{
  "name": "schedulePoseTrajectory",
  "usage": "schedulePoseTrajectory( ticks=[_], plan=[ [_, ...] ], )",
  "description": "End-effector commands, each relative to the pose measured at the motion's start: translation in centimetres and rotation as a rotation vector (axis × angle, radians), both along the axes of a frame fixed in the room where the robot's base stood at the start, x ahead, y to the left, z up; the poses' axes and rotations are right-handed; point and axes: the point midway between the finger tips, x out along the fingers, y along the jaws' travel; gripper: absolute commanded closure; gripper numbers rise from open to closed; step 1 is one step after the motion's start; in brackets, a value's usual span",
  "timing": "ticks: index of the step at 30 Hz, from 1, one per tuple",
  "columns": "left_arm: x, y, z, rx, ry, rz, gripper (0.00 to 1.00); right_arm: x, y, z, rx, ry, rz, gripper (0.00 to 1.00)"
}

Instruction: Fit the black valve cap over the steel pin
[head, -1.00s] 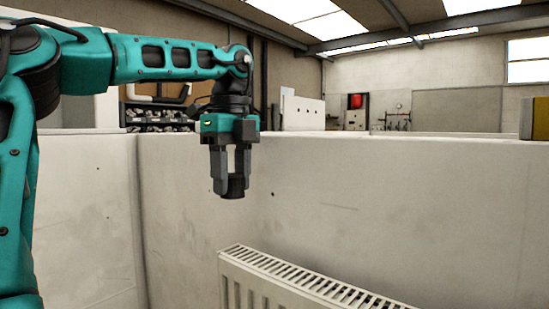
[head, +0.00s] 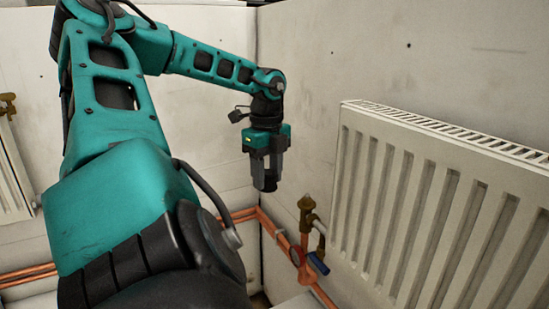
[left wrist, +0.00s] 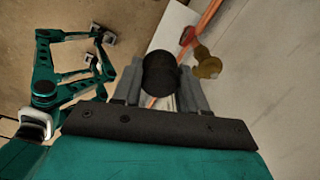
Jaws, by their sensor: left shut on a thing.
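My left gripper (head: 266,182) is shut on the black valve cap (left wrist: 161,73), a short dark cylinder held between the two grey fingers. In the head view the cap hangs at the fingertips, pointing down, above and to the left of the brass valve (head: 306,207) by the radiator. In the left wrist view the brass valve (left wrist: 207,66) lies to the right of the cap, apart from it. I cannot make out the steel pin clearly on the valve. Another teal arm, probably my right one, shows small at the left of the left wrist view; its jaw state is unclear.
A white radiator (head: 440,205) on the right wall stands close to the valve. Copper pipes (head: 275,229) run along the walls below. A blue lever handle (head: 318,263) sits beneath the valve. A second radiator (head: 12,172) is at the far left.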

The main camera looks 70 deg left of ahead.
Motion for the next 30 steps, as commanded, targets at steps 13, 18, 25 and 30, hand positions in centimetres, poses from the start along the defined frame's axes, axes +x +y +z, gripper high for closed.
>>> schedulePoseTrajectory(
  ticks=[13,18,25,30],
  plan=[
    [3.8,0.4,-0.5,-0.003,0.001,-0.002,0.86,-0.1,-0.1,1.1,0.003,-0.005,-0.009,0.57],
    [5.5,0.5,-0.8,-0.003,0.002,-0.002,0.86,-0.5,-0.4,0.8,-0.003,0.009,-0.016,0.57],
    [7.8,0.8,-1.4,-0.001,0.003,-0.001,0.86,-0.7,-0.9,0.5,-0.009,0.013,-0.024,0.57],
    [9.2,1.1,-2.4,0.001,0.005,0.003,0.86,-0.7,-0.8,-0.6,-0.008,0.013,-0.023,0.57]
  ],
)
